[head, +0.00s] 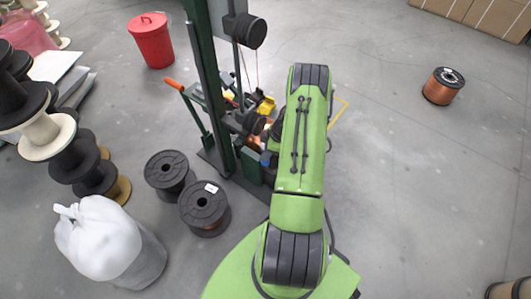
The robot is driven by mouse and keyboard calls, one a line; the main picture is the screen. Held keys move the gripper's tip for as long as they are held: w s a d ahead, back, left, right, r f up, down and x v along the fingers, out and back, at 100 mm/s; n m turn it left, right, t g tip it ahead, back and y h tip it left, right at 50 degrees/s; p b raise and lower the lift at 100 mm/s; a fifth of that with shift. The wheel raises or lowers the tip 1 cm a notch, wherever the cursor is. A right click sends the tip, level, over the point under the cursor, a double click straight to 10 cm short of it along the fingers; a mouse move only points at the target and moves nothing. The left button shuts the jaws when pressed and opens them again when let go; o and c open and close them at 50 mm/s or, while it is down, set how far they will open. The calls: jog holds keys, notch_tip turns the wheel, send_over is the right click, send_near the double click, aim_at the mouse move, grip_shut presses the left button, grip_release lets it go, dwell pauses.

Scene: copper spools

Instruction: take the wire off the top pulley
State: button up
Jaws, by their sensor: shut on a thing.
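The top pulley (249,32) is a black wheel on a dark post beside the tall green column (202,75). A thin reddish wire (257,68) hangs below the pulley toward the machine's lower part. I cannot tell whether it still passes over the wheel's groove. My green arm reaches up the middle of the head view, to the right of the pulley and lower machine. My gripper cannot be made out; the arm hides that area. The lower end of the wire is lost among dark and yellow parts (265,105).
Two black spools (205,208) stand left of the machine base. A spool stack (48,137), a white bag (98,240) and a red bin (152,41) are farther left. A copper spool (443,86) stands on the right, where the floor is mostly clear. Boxes (480,17) line the back.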

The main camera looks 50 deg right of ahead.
notch_tip(320, 180, up, 44)
jog(key=d+p, duration=0.1)
jog(key=p, duration=2.4)
jog(key=shift+r, duration=0.2)
dwell(0.7)
jog(key=shift+w, duration=0.1)
jog(key=w+d+p, duration=0.1)
jog(key=d+p, duration=0.6)
jog(key=d, duration=0.5)
dwell(0.3)
jog(key=shift+f, duration=0.1)
